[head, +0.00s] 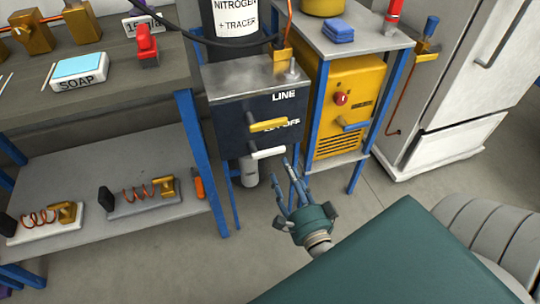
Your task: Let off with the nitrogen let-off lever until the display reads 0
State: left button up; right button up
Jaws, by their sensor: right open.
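The dark nitrogen panel (228,125) stands below the cylinder marked NITROGEN + TRACER (236,25). Its front has a yellow lever (268,125) under the word LINE and a white lever (268,153) below the partly covered words that seem to read LET OFF. My right gripper (291,170) is open and empty, its fingers pointing up, just right of and below the white lever's end. It appears apart from the lever. No readable pressure display shows. My left gripper is out of view.
A yellow machine (345,105) with a red knob and blue handle stands right of the panel, in a blue-legged frame. A white fridge (455,90) is further right.

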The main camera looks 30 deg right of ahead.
aim_at(277, 154)
jog(key=x, duration=0.9)
grip_shut()
